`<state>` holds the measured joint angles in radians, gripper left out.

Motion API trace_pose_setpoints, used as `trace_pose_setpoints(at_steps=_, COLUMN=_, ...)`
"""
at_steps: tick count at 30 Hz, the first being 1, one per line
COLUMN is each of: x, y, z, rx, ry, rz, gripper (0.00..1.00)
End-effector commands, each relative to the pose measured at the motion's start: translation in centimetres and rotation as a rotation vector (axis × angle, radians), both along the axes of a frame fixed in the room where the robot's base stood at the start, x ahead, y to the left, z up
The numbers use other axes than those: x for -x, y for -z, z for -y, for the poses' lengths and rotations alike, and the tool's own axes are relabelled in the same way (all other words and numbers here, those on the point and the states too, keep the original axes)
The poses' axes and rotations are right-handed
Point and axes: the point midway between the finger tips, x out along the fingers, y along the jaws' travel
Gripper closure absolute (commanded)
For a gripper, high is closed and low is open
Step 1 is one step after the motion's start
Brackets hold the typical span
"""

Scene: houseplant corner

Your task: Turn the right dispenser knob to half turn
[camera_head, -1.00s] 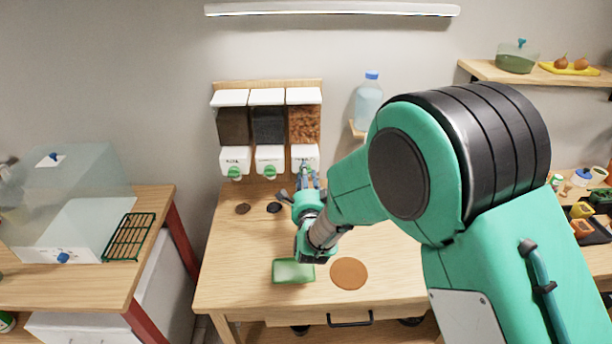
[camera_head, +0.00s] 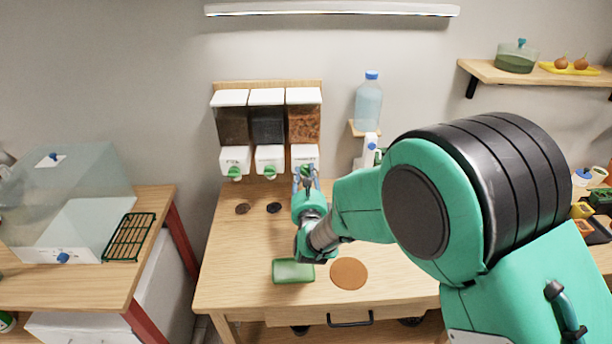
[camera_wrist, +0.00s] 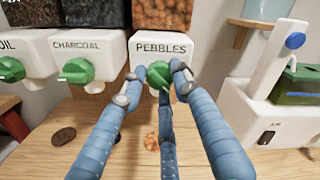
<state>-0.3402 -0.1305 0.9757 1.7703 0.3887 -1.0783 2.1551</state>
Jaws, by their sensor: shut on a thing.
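The right dispenser (camera_head: 304,120) hangs on the wall board and holds brown pebbles. Its white front reads PEBBLES in the wrist view (camera_wrist: 160,48). Its green knob (camera_wrist: 159,76) shows between my fingertips, partly hidden by them. My gripper (camera_wrist: 157,77) is shut on this knob, with blue fingers on its left and right sides and another below. In the head view my gripper (camera_head: 305,178) reaches up to the right dispenser and covers most of the knob. The knob's exact angle cannot be told.
The charcoal dispenser (camera_wrist: 85,62) with its green knob stands close on the left, beside the soil dispenser (camera_head: 234,159). A white device (camera_wrist: 270,105) is at right. On the table are a green tray (camera_head: 293,271), a brown disc (camera_head: 349,273) and dark coasters (camera_head: 242,208).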

Motion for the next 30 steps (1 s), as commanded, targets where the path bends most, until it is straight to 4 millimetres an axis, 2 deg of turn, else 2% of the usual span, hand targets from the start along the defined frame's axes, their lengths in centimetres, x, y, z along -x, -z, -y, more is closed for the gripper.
trace_pose_setpoints(at_steps=18, x=0.11, y=0.3, z=-0.01, rx=-0.567, ry=0.0, rz=-0.004, gripper=0.96)
trace_pose_setpoints(at_steps=30, x=0.11, y=0.34, z=-0.03, rx=-0.771, ry=0.001, rz=-0.005, gripper=0.96)
